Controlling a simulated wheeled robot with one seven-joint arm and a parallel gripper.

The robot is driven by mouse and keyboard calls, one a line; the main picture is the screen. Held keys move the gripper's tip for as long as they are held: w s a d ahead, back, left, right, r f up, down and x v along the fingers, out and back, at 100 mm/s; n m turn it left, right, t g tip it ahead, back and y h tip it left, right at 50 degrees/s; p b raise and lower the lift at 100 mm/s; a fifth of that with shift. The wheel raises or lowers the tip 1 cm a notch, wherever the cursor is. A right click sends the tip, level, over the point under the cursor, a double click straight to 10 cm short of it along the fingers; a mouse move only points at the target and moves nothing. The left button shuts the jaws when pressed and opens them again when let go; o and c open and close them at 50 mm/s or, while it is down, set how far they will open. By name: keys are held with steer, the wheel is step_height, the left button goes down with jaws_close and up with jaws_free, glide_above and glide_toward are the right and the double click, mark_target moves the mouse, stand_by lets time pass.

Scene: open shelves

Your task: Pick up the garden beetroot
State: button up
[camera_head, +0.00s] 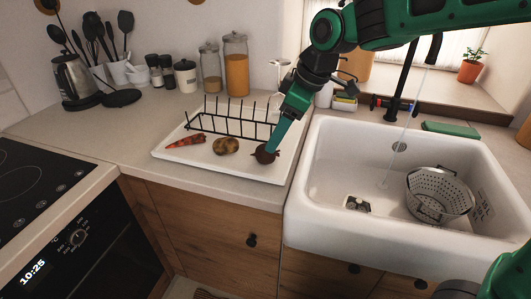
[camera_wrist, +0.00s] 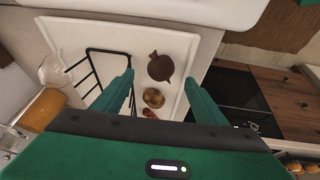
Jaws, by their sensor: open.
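The beetroot (camera_head: 265,155) is dark brownish-red and lies near the right end of a white tray (camera_head: 240,173). In the wrist view the beetroot (camera_wrist: 160,67) shows between and slightly past the two fingertips, its thin root pointing down. My gripper (camera_head: 274,146) is open and reaches down at the beetroot from above right; it hides part of it. In the wrist view my gripper (camera_wrist: 159,77) has a finger to each side with gaps; I cannot tell how far the tips are above the tray.
A stove is far left.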

mark_target(262, 154)
steer(key=shift+x, duration=3.8)
steer(key=shift+c, duration=0.5)
steer(key=c, duration=1)
steer(key=shift+c, duration=0.2)
